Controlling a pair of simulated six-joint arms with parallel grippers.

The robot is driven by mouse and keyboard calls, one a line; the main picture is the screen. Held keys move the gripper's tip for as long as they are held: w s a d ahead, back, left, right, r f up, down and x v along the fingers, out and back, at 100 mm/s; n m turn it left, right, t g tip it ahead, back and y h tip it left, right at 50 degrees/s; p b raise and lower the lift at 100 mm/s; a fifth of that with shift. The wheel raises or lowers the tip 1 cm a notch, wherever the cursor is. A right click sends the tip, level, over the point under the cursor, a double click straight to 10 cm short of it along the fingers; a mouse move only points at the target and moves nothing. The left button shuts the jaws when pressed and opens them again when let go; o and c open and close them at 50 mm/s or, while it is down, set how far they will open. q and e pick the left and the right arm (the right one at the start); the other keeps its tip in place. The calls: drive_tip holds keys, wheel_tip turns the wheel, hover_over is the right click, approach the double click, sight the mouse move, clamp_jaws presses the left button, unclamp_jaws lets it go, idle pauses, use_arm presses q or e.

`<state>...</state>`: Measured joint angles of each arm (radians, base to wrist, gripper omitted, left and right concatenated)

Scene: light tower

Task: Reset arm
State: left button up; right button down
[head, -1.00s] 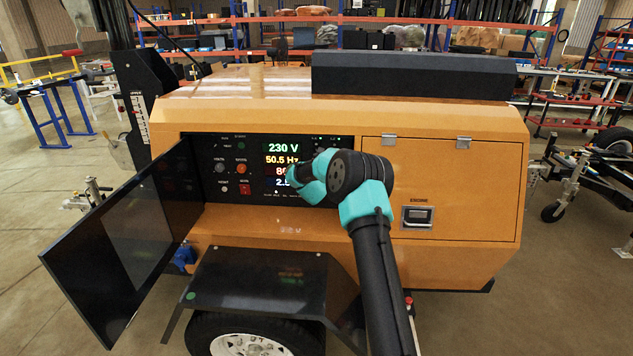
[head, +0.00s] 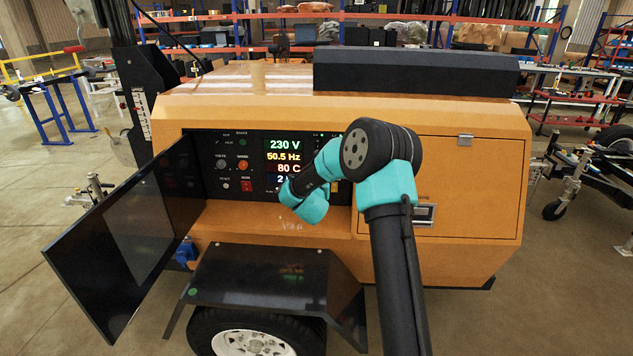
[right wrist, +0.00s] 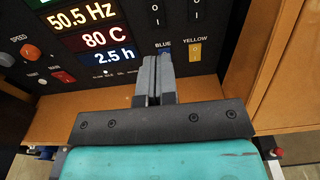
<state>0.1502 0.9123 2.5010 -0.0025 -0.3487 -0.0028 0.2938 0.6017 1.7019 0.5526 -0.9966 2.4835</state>
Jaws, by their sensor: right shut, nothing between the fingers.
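The orange light tower cabinet (head: 450,250) stands in front of me with its black control panel (head: 213,150) exposed. The lit display (head: 283,156) reads 230 V, 50.5 Hz and 80 C, its lowest line partly covered by my right arm in the head view. In the right wrist view it reads 2.5 h. My right gripper (right wrist: 157,70) is shut and empty, its fingers pointing at the panel's lower edge. They overlap the blue-labelled switch (right wrist: 164,54), left of the yellow switch (right wrist: 195,50). In the head view my right fingers are hidden. My left gripper is not in view.
The dark panel door (head: 120,240) stands open to the left. A black fender (head: 265,280) over a wheel juts out below. A closed compartment door (head: 470,180) with a latch is on the right.

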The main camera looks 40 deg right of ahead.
drive_tip(key=shift+a, duration=0.1)
idle(0.4)
drive_tip(key=s+a+f+n+g+y, duration=0.1)
drive_tip(key=s+a+f+n+y, duration=0.2)
drive_tip(key=a+f+n, duration=0.4)
drive_tip(key=s+a+f+n+g+y, duration=0.1)
drive_tip(key=s+a+f+n+y, duration=0.2)
drive_tip(key=a+f+n, duration=0.4)
drive_tip(key=s+a+f+n+g+y, duration=0.1)
drive_tip(key=s+a+f+n+y, duration=0.2)
drive_tip(key=a+f+n, duration=0.4)
drive_tip(key=shift+s+a+f+n+y, duration=0.15)
drive_tip(key=shift+f+n+y, duration=0.3)
drive_tip(key=shift+f+n, duration=0.3)
drive_tip(key=shift+a+f+n+y, duration=0.1)
drive_tip(key=shift+f+n+y, duration=0.4)
drive_tip(key=shift+f, duration=0.4)
drive_tip(key=s+a+f+n+g+y, duration=0.1)
drive_tip(key=s+a+f+n+g, duration=0.2)
drive_tip(key=s+n, duration=0.3)
drive_tip(key=s+a+f+n+g+y, duration=0.2)
drive_tip(key=s+a+n, duration=0.4)
drive_tip(key=s, duration=0.3)
drive_tip(key=s+a+f+n+g+y, duration=0.2)
drive_tip(key=s+a+f+n+g, duration=0.1)
drive_tip(key=s+n, duration=0.4)
drive_tip(key=shift+s+a+f+g, duration=0.3)
drive_tip(key=shift+s+a+f, duration=0.4)
drive_tip(key=shift+a, duration=0.45)
